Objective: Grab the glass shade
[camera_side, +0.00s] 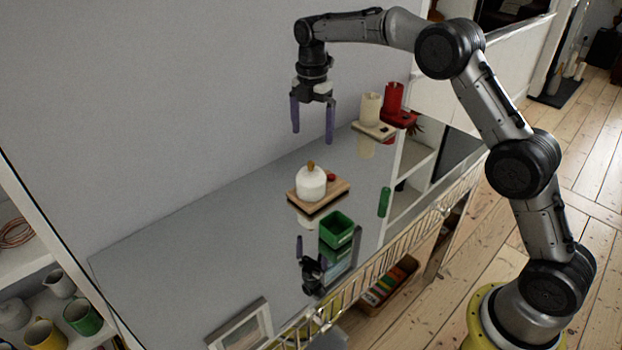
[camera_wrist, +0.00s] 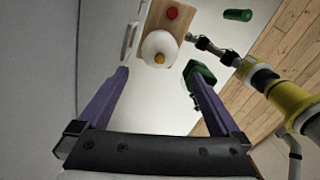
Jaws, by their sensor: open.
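A white rounded dome (camera_side: 311,184) with an orange-brown knob on top sits on a wooden board (camera_side: 334,193) on the glossy grey surface. It is the likeliest glass shade, though it looks opaque white. A small red object (camera_side: 331,177) is beside it on the board. My gripper (camera_side: 313,136) is open and empty, fingers pointing down, above the dome and apart from it. In the wrist view the dome (camera_wrist: 158,46) shows beyond the open fingers (camera_wrist: 157,76), near the top middle, with the red object (camera_wrist: 172,13) above it.
A green open box (camera_side: 336,229) stands in front of the board. A green cylinder (camera_side: 384,201) is to the right. Cream (camera_side: 370,109) and red (camera_side: 393,97) cylinders stand on small bases behind. A wall is close on the left. The surface mirrors my gripper and the objects.

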